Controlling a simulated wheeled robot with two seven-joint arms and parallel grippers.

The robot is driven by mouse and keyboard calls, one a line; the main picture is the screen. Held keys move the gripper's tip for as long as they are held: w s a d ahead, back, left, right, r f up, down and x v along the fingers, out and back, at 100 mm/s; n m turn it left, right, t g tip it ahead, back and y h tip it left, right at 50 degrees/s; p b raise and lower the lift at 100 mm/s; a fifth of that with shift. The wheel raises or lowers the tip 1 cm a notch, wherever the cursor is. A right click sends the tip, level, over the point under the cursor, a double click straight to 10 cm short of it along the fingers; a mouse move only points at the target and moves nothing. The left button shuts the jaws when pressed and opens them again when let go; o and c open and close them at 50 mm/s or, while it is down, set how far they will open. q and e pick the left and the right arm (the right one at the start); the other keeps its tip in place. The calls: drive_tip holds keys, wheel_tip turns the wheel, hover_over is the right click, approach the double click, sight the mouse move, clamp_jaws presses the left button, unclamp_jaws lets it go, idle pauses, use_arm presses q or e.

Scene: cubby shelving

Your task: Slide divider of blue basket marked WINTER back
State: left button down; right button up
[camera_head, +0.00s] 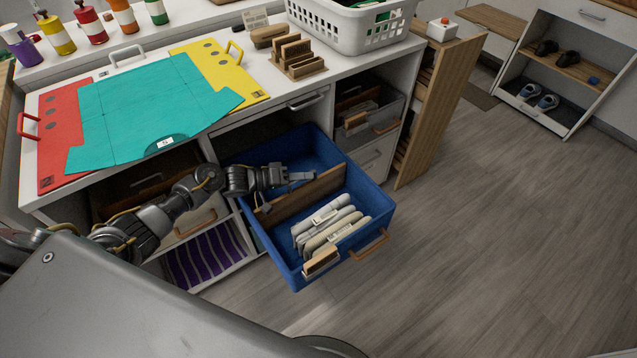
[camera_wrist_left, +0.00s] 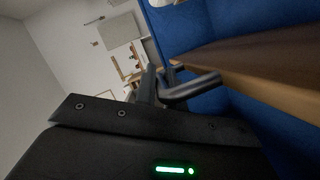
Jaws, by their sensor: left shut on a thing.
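The blue basket (camera_head: 377,222) is pulled out of the cubby under the counter. Folded light cloths (camera_head: 335,225) lie in its front part, and the back part looks empty. A wooden divider (camera_head: 310,200) stands across the basket behind the cloths; it also shows in the left wrist view (camera_wrist_left: 255,62). My left gripper (camera_head: 302,177) reaches over the basket from the left and is shut on the divider's top edge. Its fingers show close against the wood in the left wrist view (camera_wrist_left: 190,88). The writing on the basket's wooden tag (camera_head: 321,262) cannot be read. My right gripper is not in view.
A tall wooden pull-out panel (camera_head: 437,110) stands right of the basket. The floor (camera_head: 500,240) at the right is clear.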

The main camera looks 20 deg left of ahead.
use_arm(q)
drive_tip(key=c, duration=1.5)
unclamp_jaws()
drive_tip(key=v, duration=1.1)
drive_tip(key=shift+d, duration=0.1)
